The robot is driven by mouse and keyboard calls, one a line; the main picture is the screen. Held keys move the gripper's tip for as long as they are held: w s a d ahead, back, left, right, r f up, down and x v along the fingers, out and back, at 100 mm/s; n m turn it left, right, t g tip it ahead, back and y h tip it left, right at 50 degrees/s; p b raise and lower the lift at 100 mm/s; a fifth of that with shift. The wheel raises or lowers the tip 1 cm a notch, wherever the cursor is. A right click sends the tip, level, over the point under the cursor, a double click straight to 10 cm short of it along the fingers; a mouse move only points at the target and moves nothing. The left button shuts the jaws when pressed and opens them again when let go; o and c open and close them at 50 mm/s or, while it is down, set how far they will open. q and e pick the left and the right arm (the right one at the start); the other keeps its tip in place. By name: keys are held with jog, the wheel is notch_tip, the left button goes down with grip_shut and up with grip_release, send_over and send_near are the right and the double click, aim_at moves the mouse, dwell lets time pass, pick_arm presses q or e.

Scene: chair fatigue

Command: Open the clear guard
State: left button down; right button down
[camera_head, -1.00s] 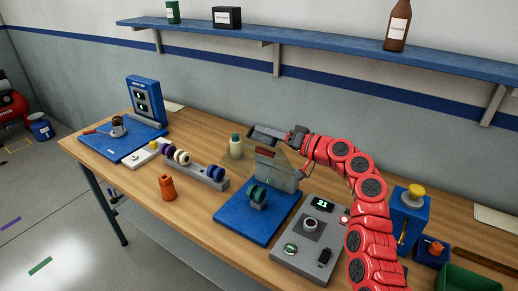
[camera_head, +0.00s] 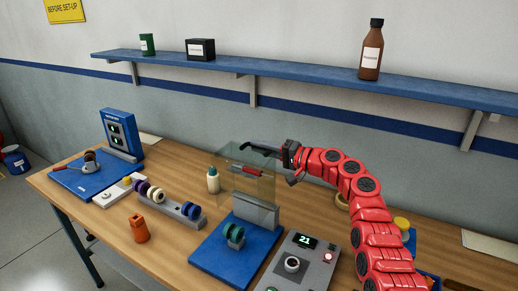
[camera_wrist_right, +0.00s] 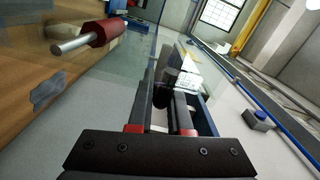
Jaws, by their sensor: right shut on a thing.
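The clear guard (camera_head: 250,182) is a transparent panel standing raised above the back of the blue base plate (camera_head: 225,262), behind a green roller (camera_head: 234,233). A grey block (camera_head: 256,210) sits below it. My right gripper (camera_head: 275,151) is at the guard's upper edge. In the right wrist view, my right gripper's fingers (camera_wrist_right: 163,112) are closed around a small dark part (camera_wrist_right: 166,84), seemingly the guard's handle; the exact contact is hard to see. My left gripper is not in view.
A control box (camera_head: 300,262) with a green display reading 21 stands right of the base. A red-handled tool (camera_head: 246,172) shows behind the guard. A white bottle (camera_head: 213,180), a roller rack (camera_head: 175,209) and an orange object (camera_head: 139,229) stand left. A blue shelf (camera_head: 300,90) runs above.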

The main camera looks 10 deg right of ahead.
dwell(0.3)
jog(key=c, duration=0.8)
grip_release()
jog(key=shift+c, duration=0.2)
jog(key=shift+d, duration=0.1)
jog(key=b+v, duration=0.3)
jog(key=v, duration=1.4)
jog(key=shift+b, duration=0.35)
jog(key=shift+s, duration=0.1)
